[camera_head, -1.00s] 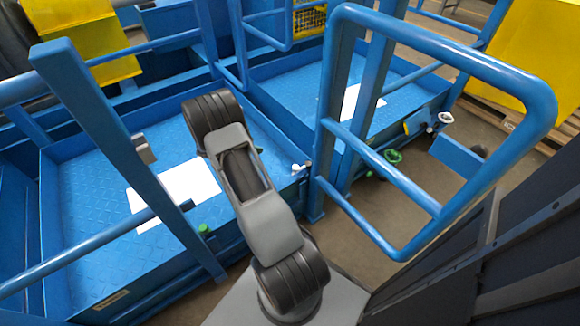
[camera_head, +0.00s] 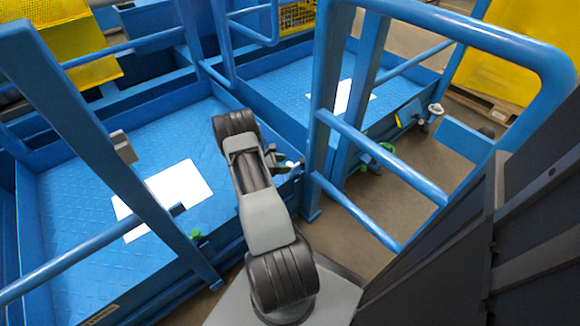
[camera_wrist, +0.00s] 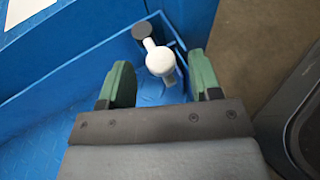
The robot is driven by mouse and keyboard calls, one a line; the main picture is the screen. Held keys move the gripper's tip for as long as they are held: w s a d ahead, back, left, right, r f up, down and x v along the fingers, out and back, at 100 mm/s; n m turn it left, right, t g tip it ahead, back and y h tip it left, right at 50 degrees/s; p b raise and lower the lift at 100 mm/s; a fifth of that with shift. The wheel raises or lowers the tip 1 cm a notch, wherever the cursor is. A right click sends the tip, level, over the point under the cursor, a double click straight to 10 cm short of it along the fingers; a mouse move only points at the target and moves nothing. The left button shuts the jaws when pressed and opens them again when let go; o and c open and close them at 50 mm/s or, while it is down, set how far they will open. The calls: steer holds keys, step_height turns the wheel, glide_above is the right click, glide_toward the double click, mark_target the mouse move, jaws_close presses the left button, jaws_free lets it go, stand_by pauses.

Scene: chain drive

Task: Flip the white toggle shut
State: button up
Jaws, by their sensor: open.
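The white toggle (camera_wrist: 160,60) shows in the wrist view as a round white knob on a short stem, with a dark round end at its upper left. It sits at the corner of a blue tray-like platform (camera_wrist: 70,75). My gripper (camera_wrist: 160,82) is open, its two green-padded fingers to the left and right of the knob, with nothing between them held. In the head view the white toggle (camera_head: 291,164) is at the platform's right corner, and my gripper (camera_head: 283,160) is right by it, partly hidden by my arm. Whether the fingers touch the knob I cannot tell.
A blue tubular gate (camera_head: 440,190) stands to the right of my arm, and a slanted blue post (camera_head: 100,140) to the left. A white sheet (camera_head: 165,195) lies on the left platform. A second white fitting (camera_head: 435,110) and a green one (camera_head: 385,150) are farther right.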

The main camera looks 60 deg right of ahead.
mark_target(289, 164)
steer(key=shift+b+x, duration=0.3)
steer(key=shift+x, duration=1.5)
steer(key=shift+c, duration=0.5)
steer(key=shift+w, duration=0.1)
jaws_close()
steer(key=shift+a, duration=0.1)
